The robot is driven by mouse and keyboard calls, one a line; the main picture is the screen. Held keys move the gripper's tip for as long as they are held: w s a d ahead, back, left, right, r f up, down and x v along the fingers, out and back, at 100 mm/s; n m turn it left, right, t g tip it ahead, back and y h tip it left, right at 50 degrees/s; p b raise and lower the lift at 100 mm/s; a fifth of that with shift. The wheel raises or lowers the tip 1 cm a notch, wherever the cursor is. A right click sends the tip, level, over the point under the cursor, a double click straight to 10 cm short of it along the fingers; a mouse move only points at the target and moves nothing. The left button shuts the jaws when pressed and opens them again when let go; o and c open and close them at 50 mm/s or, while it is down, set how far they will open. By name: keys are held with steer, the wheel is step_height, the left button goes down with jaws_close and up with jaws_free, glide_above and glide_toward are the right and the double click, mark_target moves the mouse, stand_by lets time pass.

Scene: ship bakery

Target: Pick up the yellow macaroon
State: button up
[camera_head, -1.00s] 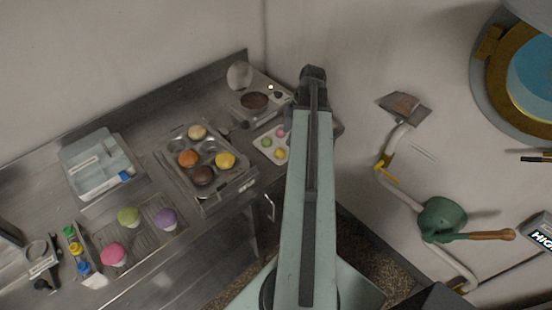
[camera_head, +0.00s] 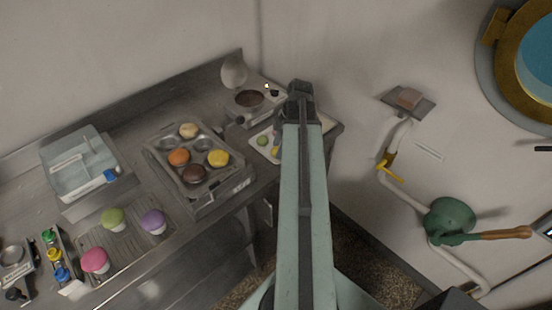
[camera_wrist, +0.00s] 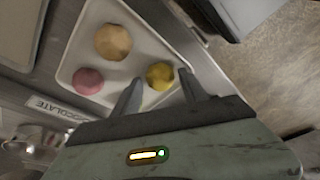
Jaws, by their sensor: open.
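The yellow macaroon (camera_wrist: 160,75) lies on a white tray (camera_wrist: 88,52) in the wrist view, at the tray's right side. A tan macaroon (camera_wrist: 113,42) and a pink macaroon (camera_wrist: 88,81) lie on the same tray to its left. My gripper (camera_wrist: 160,78) is open and empty, its two fingertips on either side of the yellow macaroon in the picture. I cannot tell the height gap. The fingertips are hidden there.
A muffin tin (camera_head: 158,158) with orange, yellow, brown and tan cakes stands left of the tray. A bowl appliance (camera_head: 249,99) stands behind. Pink, green and purple cakes sit on the front-left counter. The wall with a green pot (camera_head: 450,217) is right.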

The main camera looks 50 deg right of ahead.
steer(key=shift+f, duration=0.25)
steer(key=c, duration=0.7)
step_height(320, 180, up, 10)
steer(key=p, duration=1)
